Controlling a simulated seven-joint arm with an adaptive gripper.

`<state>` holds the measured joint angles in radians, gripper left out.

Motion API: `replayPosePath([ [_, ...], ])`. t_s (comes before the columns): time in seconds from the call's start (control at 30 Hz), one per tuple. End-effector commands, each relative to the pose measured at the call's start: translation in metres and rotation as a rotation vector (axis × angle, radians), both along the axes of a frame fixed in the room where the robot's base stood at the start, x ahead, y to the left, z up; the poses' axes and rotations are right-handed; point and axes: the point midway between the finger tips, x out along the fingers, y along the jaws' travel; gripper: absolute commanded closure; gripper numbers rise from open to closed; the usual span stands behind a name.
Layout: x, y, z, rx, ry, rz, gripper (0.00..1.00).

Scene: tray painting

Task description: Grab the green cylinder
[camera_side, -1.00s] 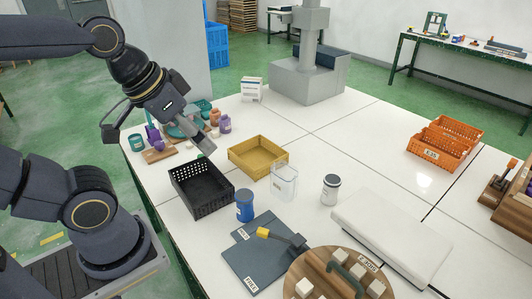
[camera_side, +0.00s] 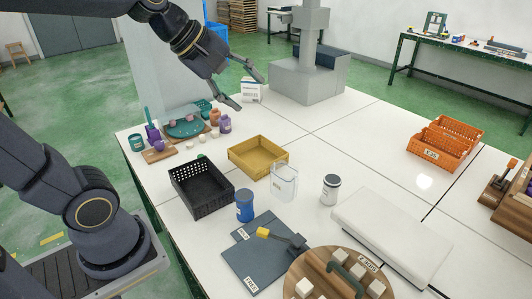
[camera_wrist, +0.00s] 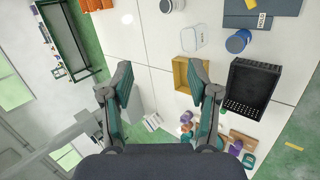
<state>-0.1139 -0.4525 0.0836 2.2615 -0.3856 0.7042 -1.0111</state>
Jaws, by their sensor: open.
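A small green piece (camera_side: 201,156) shows just behind the back rim of the black crate; it is mostly hidden, and I cannot tell if it is a cylinder. A teal-green cup (camera_side: 136,142) stands upright at the table's left edge; it also shows at the lower right of the wrist view (camera_wrist: 248,160). My gripper (camera_side: 250,93) is open and empty, raised above the back left of the table, apart from both. In the wrist view its two fingers (camera_wrist: 161,72) are spread wide with nothing between them.
The black crate (camera_side: 173,177) and yellow bin (camera_side: 232,159) stand near the clear container (camera_side: 284,186) and blue jar (camera_side: 244,206). A teal plate (camera_side: 186,129) with small items sits behind.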

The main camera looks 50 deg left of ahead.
Motion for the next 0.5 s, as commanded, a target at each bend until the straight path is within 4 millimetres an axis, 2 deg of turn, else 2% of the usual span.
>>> replayPosePath([
  [0.03, 0.023, 0.022, -0.004, -0.126, 0.028, 0.175, 0.40],
  [0.07, 0.036, 0.036, -0.007, -0.204, 0.041, 0.282, 0.40],
  [0.1, 0.053, 0.058, -0.013, -0.307, 0.054, 0.429, 0.40],
  [0.17, 0.075, 0.097, -0.026, -0.450, 0.072, 0.653, 0.40],
  [0.2, 0.087, 0.125, -0.038, -0.542, 0.082, 0.802, 0.40],
  [0.27, 0.098, 0.171, -0.062, -0.659, 0.090, 1.015, 0.40],
  [0.3, 0.101, 0.202, -0.080, -0.726, 0.093, 1.151, 0.40],
  [0.37, 0.098, 0.248, -0.112, -0.808, 0.095, 1.341, 0.40],
  [0.4, 0.092, 0.277, -0.134, -0.847, 0.095, 1.451, 0.40],
  [0.5, 0.065, 0.335, -0.188, -0.891, 0.108, 1.660, 0.40],
])
